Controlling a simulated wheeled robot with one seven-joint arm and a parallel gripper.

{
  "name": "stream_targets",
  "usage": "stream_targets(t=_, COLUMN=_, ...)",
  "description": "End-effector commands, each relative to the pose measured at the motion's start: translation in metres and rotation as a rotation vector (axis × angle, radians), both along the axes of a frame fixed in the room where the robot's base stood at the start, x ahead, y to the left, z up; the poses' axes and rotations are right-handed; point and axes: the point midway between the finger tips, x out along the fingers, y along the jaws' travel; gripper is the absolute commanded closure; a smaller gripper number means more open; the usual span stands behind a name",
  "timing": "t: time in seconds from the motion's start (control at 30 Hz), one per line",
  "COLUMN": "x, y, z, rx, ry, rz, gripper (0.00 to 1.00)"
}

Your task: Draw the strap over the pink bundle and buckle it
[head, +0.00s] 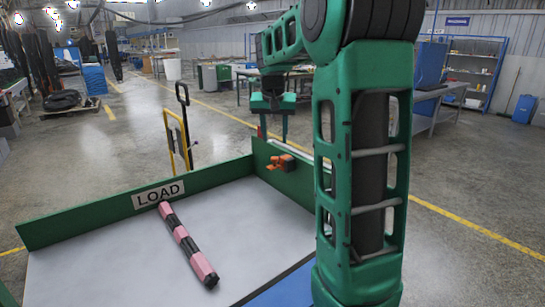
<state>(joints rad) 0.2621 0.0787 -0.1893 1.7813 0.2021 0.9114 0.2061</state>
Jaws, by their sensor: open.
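The pink bundle (181,233), a long roll with dark bands around it, lies on the grey bed of a green-walled tray (90,222). Its far end is near the wall with the LOAD sign (158,193). A small orange piece (283,162) sits at the tray's right wall; I cannot tell whether it is the buckle or the strap's end. No strap can be clearly made out over the bundle. My green gripper (273,128) points down near the tray's far right corner, beyond the orange piece, with its fingers apart and nothing visible between them.
My arm hides the tray's right side. A blue strip (290,289) runs along the near right of the bed. A yellow and black hand truck (180,130) stands behind the LOAD wall. The bed on both sides of the bundle is clear.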

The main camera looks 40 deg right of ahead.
Motion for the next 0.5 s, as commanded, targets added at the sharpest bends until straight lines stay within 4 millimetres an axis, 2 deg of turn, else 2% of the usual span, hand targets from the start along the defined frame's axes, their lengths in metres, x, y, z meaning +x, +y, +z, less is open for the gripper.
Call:
stream_targets(t=0.1, x=0.012, y=-0.006, z=0.001, rx=-0.008, ry=-0.011, rz=-0.007, gripper=0.59)
stream_targets(t=0.23, x=0.016, y=-0.009, z=-0.008, rx=-0.009, ry=-0.011, rz=-0.009, gripper=0.59)
stream_targets(t=0.5, x=0.027, y=-0.021, z=-0.050, rx=-0.008, ry=-0.010, rz=-0.008, gripper=0.59)
